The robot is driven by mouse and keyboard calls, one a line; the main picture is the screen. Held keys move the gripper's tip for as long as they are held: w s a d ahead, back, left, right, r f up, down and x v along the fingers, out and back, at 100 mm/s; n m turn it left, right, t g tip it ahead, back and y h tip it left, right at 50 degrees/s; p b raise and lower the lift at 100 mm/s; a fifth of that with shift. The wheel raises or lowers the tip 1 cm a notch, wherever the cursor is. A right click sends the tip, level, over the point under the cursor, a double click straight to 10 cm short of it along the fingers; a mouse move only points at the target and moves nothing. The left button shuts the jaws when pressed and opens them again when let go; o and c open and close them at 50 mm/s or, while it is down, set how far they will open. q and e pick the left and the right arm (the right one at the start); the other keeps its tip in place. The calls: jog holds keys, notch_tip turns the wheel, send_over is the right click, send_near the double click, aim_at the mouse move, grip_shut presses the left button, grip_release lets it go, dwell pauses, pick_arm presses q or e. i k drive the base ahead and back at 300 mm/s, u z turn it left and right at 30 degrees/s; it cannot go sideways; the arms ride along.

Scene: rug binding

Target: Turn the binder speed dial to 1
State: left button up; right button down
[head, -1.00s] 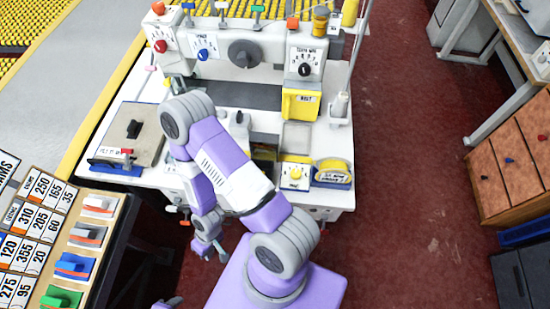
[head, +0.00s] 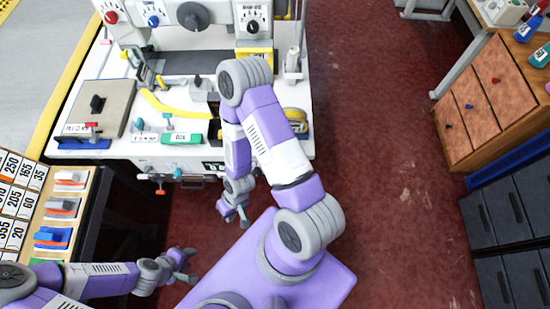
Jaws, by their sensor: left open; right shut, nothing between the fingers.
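The white binder machine (head: 160,65) stands at the top of the head view. Its upper face carries a red knob (head: 110,17), a blue knob (head: 153,21), a large dark round dial (head: 193,16) and a black pointer dial (head: 253,27) with a printed scale. The lettering is too small to tell which is the speed dial or its setting. My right gripper (head: 238,217) is shut and empty, hanging in front of the machine; my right arm covers part of its deck. My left gripper (head: 188,265) is open and empty, low and left of the right one. Neither touches a dial.
Yellow binding tape (head: 165,106) and a green label block (head: 182,138) lie on the machine deck. Wooden drawers (head: 490,105) stand at the right. The red floor between is clear.

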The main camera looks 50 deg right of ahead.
aim_at(257, 173)
jog(key=u, duration=0.05)
jog(key=k, duration=0.6)
jog(key=z, duration=0.55)
jog(key=i, duration=0.25)
